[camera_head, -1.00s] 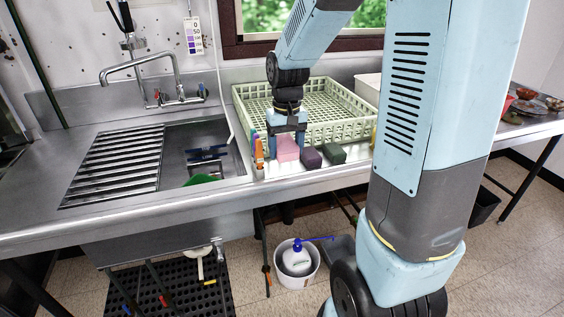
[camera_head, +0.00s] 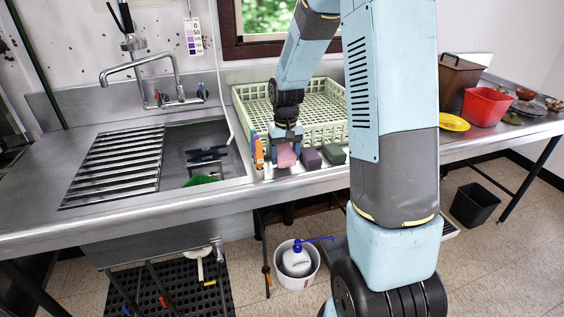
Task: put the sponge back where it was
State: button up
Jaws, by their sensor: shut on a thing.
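My gripper (camera_head: 286,150) points down at the counter edge in front of the green dish rack, shut on a pink sponge (camera_head: 285,159). The pink sponge is at or just above the counter surface; I cannot tell whether it touches. A dark purple sponge (camera_head: 311,158) sits just to its right, and a dark green sponge (camera_head: 334,154) sits right of that. Orange and blue upright items (camera_head: 257,152) stand close to the left of the gripper. A bright green thing (camera_head: 202,180) lies in the sink.
The pale green dish rack (camera_head: 322,128) stands right behind the gripper. The sink (camera_head: 215,168) with its ribbed drainboard (camera_head: 118,166) is to the left. A red tub (camera_head: 486,106), a yellow plate (camera_head: 453,122) and a brown bin (camera_head: 457,82) stand on the right-hand counter.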

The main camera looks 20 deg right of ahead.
aim_at(285, 153)
jog(key=shift+f, duration=1.2)
jog(key=o, duration=1)
jog(key=shift+f, duration=0.1)
notch_tip(285, 153, up, 12)
jog(key=shift+r, duration=0.2)
jog(key=s+r+t, duration=0.2)
jog(key=s+r, duration=0.2)
jog(key=s, duration=0.5)
jog(key=s+r+t, duration=0.2)
jog(key=s+r, duration=0.3)
jog(key=s, duration=0.4)
jog(key=s+r+t, duration=0.1)
jog(key=s+r, duration=0.4)
jog(key=s, duration=0.4)
jog(key=shift+a+t, duration=0.25)
jog(key=shift+t, duration=0.15)
